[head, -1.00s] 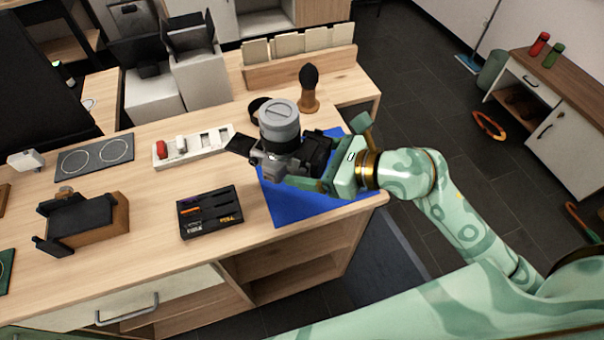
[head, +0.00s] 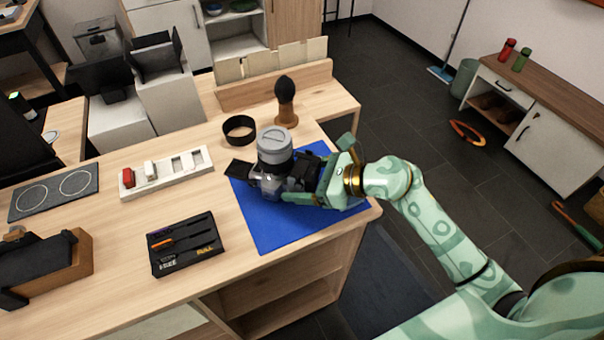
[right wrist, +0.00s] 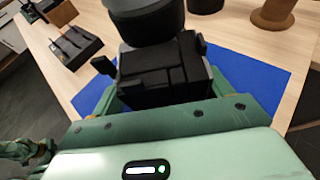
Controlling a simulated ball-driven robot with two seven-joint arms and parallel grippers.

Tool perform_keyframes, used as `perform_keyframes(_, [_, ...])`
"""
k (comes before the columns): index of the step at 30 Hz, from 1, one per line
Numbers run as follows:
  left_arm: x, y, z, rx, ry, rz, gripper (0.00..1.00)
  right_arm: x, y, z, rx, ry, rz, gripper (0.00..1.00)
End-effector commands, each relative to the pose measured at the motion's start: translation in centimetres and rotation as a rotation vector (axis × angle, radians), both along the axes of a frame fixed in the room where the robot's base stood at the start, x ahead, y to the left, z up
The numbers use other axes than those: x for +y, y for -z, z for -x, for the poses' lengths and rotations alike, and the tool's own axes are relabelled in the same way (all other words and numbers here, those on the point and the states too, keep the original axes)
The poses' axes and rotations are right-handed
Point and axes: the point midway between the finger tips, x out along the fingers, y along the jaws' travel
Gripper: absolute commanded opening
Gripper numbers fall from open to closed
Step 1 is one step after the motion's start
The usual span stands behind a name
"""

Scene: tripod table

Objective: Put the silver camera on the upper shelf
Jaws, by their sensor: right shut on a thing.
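The silver camera (head: 268,180) is over the blue mat (head: 268,232) on the wooden table, its thick grey lens pointing up. My right gripper (head: 308,184) comes in from the right and is shut on the camera's dark side. In the right wrist view the camera's black body (right wrist: 165,75) sits between the green fingers (right wrist: 160,108). I cannot tell whether its underside touches the mat. Below the tabletop, the open front shows an upper shelf (head: 290,288) with space under it; the shelf's inside is partly hidden.
A black ring (head: 239,128) and a dark-topped wooden brush (head: 286,103) stand behind the camera. A black tool tray (head: 187,246) and a white switch strip (head: 168,172) lie to its left.

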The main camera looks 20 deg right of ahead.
Motion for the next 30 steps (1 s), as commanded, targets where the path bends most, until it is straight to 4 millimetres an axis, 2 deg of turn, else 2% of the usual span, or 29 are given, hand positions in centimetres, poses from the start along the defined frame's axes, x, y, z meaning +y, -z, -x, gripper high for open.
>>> perform_keyframes(5, [0.0,-0.1,0.0,0.000,0.001,0.000,0.31,0.0,-0.3,-0.1,-0.006,0.000,-0.002,0.32])
perform_keyframes(14, [0.0,0.3,0.2,0.004,0.001,0.001,0.31,0.0,0.6,0.0,-0.003,-0.001,0.000,0.32])
perform_keyframes(15, [0.0,0.4,0.2,0.005,0.001,0.000,0.31,0.0,0.8,0.0,-0.001,0.000,0.000,0.26])
perform_keyframes(16, [0.0,0.4,0.2,0.005,0.002,0.000,0.31,0.0,0.9,0.0,-0.001,0.000,0.000,0.26])
perform_keyframes(17, [0.0,0.5,0.3,0.006,0.002,0.000,0.31,0.0,1.0,0.0,-0.001,0.000,0.001,0.19])
perform_keyframes(18, [0.0,0.4,0.2,0.005,0.002,0.000,0.31,0.0,1.1,0.1,0.005,0.000,0.002,0.89])
perform_keyframes(19, [0.0,0.4,0.2,0.005,0.002,0.000,0.31,0.0,1.1,0.1,0.005,0.000,0.002,0.97])
perform_keyframes(20, [0.0,0.4,0.2,0.005,0.002,0.000,0.31,0.0,1.1,0.1,0.005,0.000,0.002,1.00])
perform_keyframes(27, [0.0,0.4,0.2,0.005,0.002,0.000,0.31,0.1,1.0,0.1,0.006,-0.001,0.001,1.00])
perform_keyframes(30, [0.0,-0.1,0.1,0.002,0.002,0.000,0.31,0.1,0.1,0.1,0.003,-0.001,-0.002,1.00])
